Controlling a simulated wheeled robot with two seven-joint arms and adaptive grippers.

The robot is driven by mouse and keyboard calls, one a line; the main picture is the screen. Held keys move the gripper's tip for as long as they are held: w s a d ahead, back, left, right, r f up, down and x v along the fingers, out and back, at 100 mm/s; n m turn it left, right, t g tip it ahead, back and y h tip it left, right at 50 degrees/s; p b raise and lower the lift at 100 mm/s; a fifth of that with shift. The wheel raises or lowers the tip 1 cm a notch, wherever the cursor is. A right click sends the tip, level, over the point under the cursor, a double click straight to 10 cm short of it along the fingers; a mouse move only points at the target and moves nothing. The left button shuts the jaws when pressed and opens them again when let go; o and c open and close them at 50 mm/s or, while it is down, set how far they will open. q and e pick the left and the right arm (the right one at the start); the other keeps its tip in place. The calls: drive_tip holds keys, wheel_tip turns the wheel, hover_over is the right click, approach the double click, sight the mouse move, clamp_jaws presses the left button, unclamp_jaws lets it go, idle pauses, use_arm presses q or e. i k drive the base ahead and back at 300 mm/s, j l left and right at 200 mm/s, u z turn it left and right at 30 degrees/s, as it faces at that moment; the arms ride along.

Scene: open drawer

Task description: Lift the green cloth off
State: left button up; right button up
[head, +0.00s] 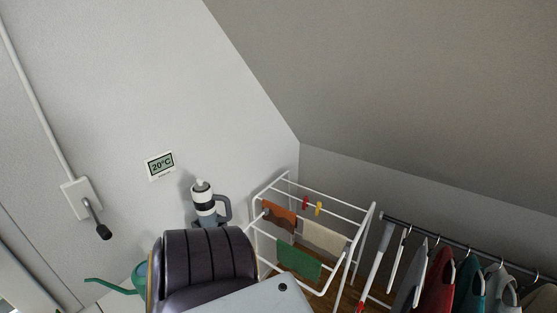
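The green cloth (299,261) hangs over a lower bar of a white drying rack (369,222), right of the picture's middle near the bottom. An orange-brown cloth (280,215) and a cream cloth (324,238) hang on the same rack above it. One red and one yellow clothes peg (319,208) sit on a bar higher up. Neither of my grippers shows in the head view.
A dark ribbed rounded object (207,262) and a pale grey flat surface (255,301) stand in front of the rack's left side. A clothes rail (452,243) with several hanging garments is at the right. A green watering can (139,277) is at the left.

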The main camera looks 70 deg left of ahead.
sight(308, 267)
drive_tip(key=u, duration=1.9)
